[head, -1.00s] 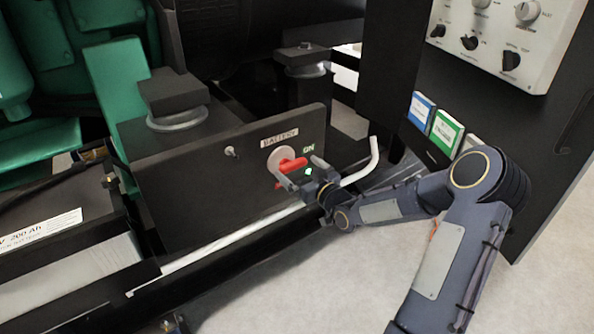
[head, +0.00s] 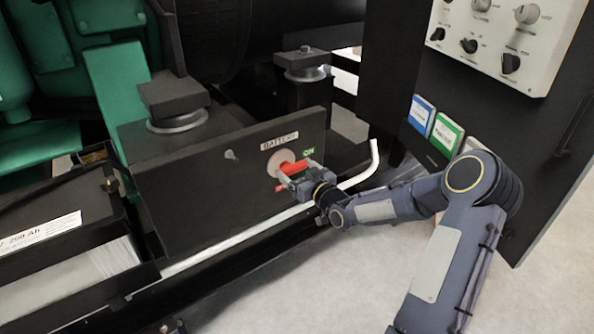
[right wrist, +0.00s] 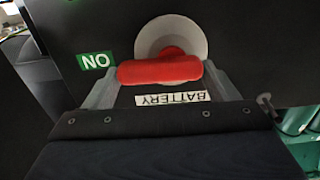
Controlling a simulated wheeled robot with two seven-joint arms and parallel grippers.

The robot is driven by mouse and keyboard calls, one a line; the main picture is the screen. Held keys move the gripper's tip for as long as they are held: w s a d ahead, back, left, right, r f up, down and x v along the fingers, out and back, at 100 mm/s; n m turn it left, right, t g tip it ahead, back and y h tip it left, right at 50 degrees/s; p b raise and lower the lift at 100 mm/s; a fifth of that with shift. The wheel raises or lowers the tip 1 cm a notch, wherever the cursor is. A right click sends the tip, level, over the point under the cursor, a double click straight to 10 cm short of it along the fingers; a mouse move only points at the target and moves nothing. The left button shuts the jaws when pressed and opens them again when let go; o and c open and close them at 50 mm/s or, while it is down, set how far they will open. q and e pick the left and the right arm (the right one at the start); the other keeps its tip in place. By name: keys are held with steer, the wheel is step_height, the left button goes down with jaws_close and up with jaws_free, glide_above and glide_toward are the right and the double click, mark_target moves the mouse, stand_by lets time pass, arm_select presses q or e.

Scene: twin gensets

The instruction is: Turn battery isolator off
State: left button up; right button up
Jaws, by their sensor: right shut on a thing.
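The battery isolator is a red handle (head: 293,169) on a pale round plate, mounted on a dark panel (head: 215,180) under a BATTERY label (head: 280,141). A green ON label (head: 308,153) is beside it. My right gripper (head: 296,175) is shut on the red handle. In the right wrist view the handle (right wrist: 160,70) lies crosswise between the two fingers, with the pale plate (right wrist: 171,38) behind it and the ON label (right wrist: 96,62) next to one end. In the head view the handle points towards the ON label. My left gripper is not in view.
A pale bent pipe (head: 366,170) runs close below and right of my right gripper. A battery box (head: 60,240) is at lower left. A control panel with knobs (head: 500,40) and a dark cabinet wall stand at right. The floor (head: 300,285) is clear.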

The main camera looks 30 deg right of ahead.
steer(key=shift+m, duration=0.4)
steer(key=m, duration=0.3)
steer(key=shift+f+m+p, duration=0.25)
steer(key=shift+m+p, duration=0.1)
steer(key=shift+m, duration=0.05)
steer(key=m, duration=0.4)
steer(key=shift+f+m+p, duration=0.3)
steer(key=shift+p, duration=0.1)
steer(key=shift+a+f+m+p, duration=0.15)
steer(key=shift+m+p, duration=0.1)
steer(key=shift+m, duration=1.15)
steer(key=shift+a+f+m+p, duration=0.15)
steer(key=shift+m+p, duration=0.15)
steer(key=shift+m, duration=1.1)
steer(key=shift+a+f+m+p, duration=0.15)
steer(key=shift+m+p, duration=0.1)
steer(key=shift+m, duration=1.45)
steer(key=o, duration=0.9)
steer(key=shift+o, duration=0.2)
steer(key=shift+s, duration=0.1)
